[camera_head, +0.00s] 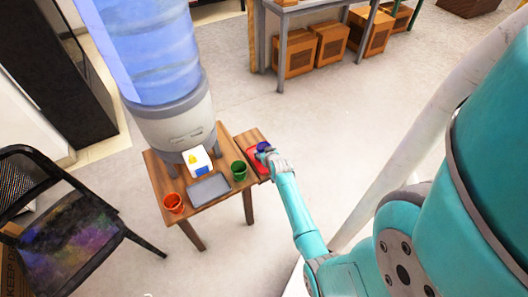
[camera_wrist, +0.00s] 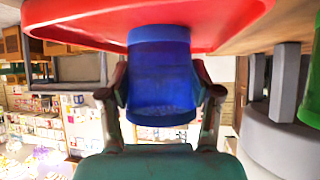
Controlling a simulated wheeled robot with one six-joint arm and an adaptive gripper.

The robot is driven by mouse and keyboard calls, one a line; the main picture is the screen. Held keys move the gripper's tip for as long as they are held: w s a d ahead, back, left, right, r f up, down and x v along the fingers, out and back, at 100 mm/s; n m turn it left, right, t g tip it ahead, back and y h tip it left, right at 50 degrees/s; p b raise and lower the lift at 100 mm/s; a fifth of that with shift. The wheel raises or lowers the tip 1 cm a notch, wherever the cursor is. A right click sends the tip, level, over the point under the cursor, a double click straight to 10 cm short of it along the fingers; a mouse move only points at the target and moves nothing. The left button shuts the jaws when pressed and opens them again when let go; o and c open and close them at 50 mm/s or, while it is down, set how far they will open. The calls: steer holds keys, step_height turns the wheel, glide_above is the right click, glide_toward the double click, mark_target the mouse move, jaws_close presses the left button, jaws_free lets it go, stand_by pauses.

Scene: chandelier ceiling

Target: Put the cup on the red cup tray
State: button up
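The blue cup (camera_head: 263,146) is at the red cup tray (camera_head: 251,155), on the small side board right of the wooden table. In the wrist view, which looks upside down, the blue cup (camera_wrist: 161,75) stands between my fingers, with one finger against each side. Its end meets the red tray (camera_wrist: 75,28) there, and I see no clear gap. My gripper (camera_head: 268,154) reaches in from the lower right and hides part of the tray. My gripper also shows in the wrist view (camera_wrist: 160,92), shut on the cup.
The wooden table (camera_head: 157,178) holds a water dispenser (camera_head: 180,120), a grey tray (camera_head: 208,189), a green cup (camera_head: 238,171), an orange-red cup (camera_head: 174,203) and a white box (camera_head: 197,160). A black chair (camera_head: 75,235) stands at left.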

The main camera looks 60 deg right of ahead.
steer(key=o, duration=0.4)
steer(key=shift+r, duration=0.15)
steer(key=v, duration=1.2)
steer(key=s+a+r+n+t+y, duration=0.15)
steer(key=s+a, duration=0.35)
steer(key=a, duration=0.8)
steer(key=s+a+r+n+t+y, duration=0.1)
steer(key=s+a+r+n+t, duration=0.2)
steer(key=a, duration=1)
steer(key=s+a+r+n+y, duration=0.1)
steer(key=s+a+r, duration=0.3)
steer(key=s+r, duration=0.1)
steer(key=s+a+r+n+t+y, duration=0.1)
steer(key=s+a+r+y, duration=0.1)
steer(key=s+a+r, duration=0.2)
steer(key=s+a+r+n+t+y, duration=0.1)
steer(key=s+a+r+n+y, duration=0.1)
steer(key=s+a+r, duration=0.2)
steer(key=shift+s+r, duration=0.4)
steer(key=shift+r, duration=0.3)
steer(key=shift+s+r, duration=0.35)
steer(key=shift+r, duration=0.3)
steer(key=shift+s+r, duration=0.4)
steer(key=shift+r, duration=0.3)
